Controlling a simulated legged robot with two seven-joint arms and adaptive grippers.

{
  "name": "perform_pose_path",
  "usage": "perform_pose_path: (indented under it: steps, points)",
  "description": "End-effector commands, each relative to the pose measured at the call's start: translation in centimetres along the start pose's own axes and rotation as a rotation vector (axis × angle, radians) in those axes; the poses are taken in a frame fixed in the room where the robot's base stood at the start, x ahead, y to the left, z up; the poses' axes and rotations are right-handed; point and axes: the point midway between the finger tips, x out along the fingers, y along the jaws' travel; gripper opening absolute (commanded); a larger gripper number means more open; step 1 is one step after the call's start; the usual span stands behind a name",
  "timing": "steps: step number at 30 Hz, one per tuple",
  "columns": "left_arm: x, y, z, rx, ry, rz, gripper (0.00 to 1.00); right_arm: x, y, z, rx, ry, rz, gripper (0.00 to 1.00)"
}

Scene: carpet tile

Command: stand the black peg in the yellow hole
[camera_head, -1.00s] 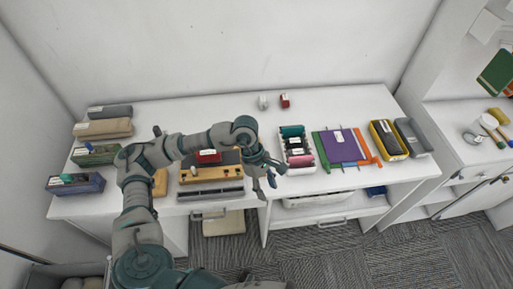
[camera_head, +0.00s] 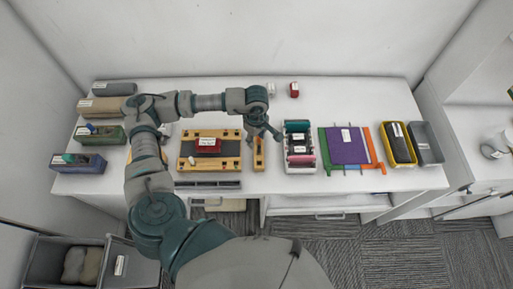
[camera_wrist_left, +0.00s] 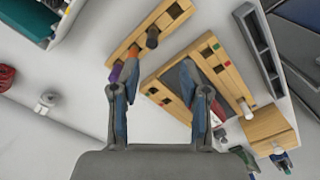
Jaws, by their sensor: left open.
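A narrow wooden strip (camera_head: 259,160) lies on the table beside a wooden frame board (camera_head: 183,152). In the left wrist view, a dark peg, likely the black peg (camera_wrist_left: 152,38), stands in the strip (camera_wrist_left: 172,14), with orange and purple pegs (camera_wrist_left: 126,64) near its other end. The frame board (camera_wrist_left: 226,84) has small red and green marks beside its holes; I cannot make out a yellow one. A white peg (camera_wrist_left: 247,108) stands at its edge. My left gripper (camera_head: 262,135) is open and empty above the strip; its fingers (camera_wrist_left: 160,102) are apart. My right gripper is out of view.
A red labelled block (camera_head: 208,144) sits on the frame board. A white tray of spools (camera_head: 299,168) stands just right of the strip. Purple sheets (camera_head: 344,147) and bins (camera_head: 425,142) lie farther right. Coloured boxes (camera_head: 80,164) line the left edge. The table's back is mostly clear.

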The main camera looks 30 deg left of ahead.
Motion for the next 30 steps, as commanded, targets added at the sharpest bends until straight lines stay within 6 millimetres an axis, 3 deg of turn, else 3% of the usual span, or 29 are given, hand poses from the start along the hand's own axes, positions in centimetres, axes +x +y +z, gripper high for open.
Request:
perform_pose_path:
  steps: [3,11,18,26,27,30]
  points:
    - [1.6,0.1,0.4,0.002,0.002,-0.002,0.45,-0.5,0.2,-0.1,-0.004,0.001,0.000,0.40]
    - [3.8,0.1,0.0,0.002,0.000,-0.001,0.45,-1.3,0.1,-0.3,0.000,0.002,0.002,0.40]
    - [7.5,0.6,-0.7,0.001,-0.004,0.000,0.45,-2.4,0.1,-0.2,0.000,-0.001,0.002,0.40]
    - [8.1,0.6,-0.6,0.001,-0.002,0.002,0.45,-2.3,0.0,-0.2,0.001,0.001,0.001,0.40]
    - [8.1,0.6,-0.5,0.001,-0.002,0.002,0.43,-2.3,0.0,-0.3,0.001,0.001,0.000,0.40]
    - [8.0,0.6,-0.3,0.002,0.000,0.002,0.18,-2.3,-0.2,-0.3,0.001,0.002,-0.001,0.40]
